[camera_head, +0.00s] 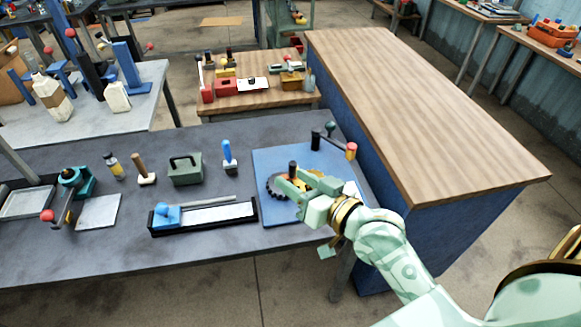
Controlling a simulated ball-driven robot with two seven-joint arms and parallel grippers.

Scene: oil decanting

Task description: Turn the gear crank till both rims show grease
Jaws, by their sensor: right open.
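A blue board (275,159) on the grey bench carries the gear set. A dark toothed gear rim (273,187) and some yellow-brown gear surface show at its middle, with a black upright knob (292,167) there. A crank-like bar with a red and yellow knob (351,151) and a black upright handle (316,139) stand at the board's back right. My right gripper (290,184) is open over the gears and hides much of them. I cannot tell whether it touches them, which part is the crank handle, or whether either rim has grease. My left gripper is out of view.
Left of the board lie a long black tray (203,217) with a blue slider, a green box (186,170), a blue-handled tool (229,157) and a wooden-handled tool (143,169). A wooden-topped blue cabinet (425,110) stands close on the right, its top clear.

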